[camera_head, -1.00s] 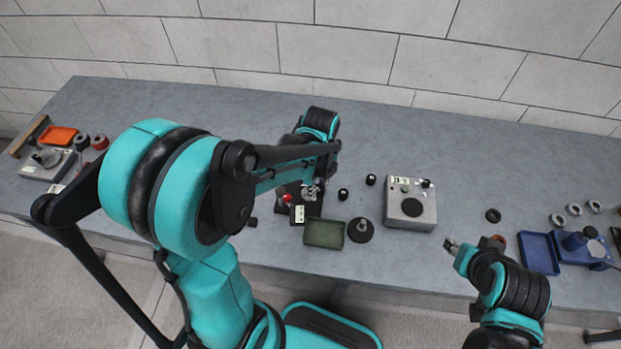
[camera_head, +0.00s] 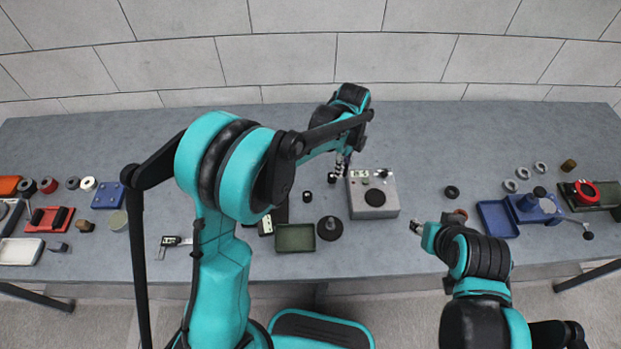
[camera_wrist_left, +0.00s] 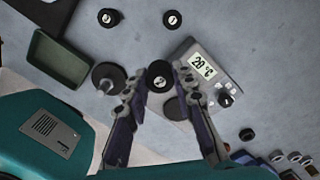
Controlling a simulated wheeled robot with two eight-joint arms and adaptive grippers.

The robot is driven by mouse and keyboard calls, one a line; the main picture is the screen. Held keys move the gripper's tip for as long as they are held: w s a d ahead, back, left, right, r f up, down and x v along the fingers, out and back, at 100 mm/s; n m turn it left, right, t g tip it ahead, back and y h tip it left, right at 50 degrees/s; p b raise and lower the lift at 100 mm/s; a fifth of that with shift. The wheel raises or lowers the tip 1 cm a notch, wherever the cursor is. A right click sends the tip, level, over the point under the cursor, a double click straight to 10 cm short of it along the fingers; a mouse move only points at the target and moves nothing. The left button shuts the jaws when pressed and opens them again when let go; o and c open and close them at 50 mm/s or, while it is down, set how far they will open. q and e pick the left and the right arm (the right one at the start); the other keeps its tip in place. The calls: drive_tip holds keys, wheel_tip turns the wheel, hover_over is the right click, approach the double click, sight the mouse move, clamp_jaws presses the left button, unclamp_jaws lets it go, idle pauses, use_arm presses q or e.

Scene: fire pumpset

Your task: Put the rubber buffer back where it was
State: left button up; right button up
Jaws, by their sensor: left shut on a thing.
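My left gripper (camera_head: 341,170) is shut on a small black rubber buffer (camera_wrist_left: 160,75) with a pale centre. In the left wrist view the buffer sits between the two fingertips (camera_wrist_left: 157,82). In the head view these fingertips are by the left rear edge of a grey box (camera_head: 372,212) with a display reading about 20 °C. Two similar black buffers stand on the table, one (camera_head: 307,197) nearer and one (camera_head: 331,178) farther back. My right gripper (camera_head: 417,228) is near the table's front, to the right of the box; its finger gap is too small to judge.
A black disc with a stud (camera_head: 330,228) and a green tray (camera_head: 295,238) lie left of the box. A dark ring (camera_head: 452,192) and a blue tray (camera_head: 498,218) lie to the right. My left arm hides part of the table. The back of the table is clear.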

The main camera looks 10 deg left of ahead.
use_arm(q)
drive_tip(key=shift+w+d+f, duration=0.1)
drive_tip(key=shift+w+f, duration=0.2)
drive_tip(key=shift+w, duration=0.1)
drive_tip(key=b, duration=0.4)
hover_over(311, 178)
wheel_tip(311, 178, down, 7)
drive_tip(key=shift+w+r, duration=0.1)
drive_tip(key=shift+f+b, duration=0.5)
drive_tip(key=shift+f, duration=1.45)
drive_tip(key=shift+f, duration=0.15)
drive_tip(key=o, duration=1)
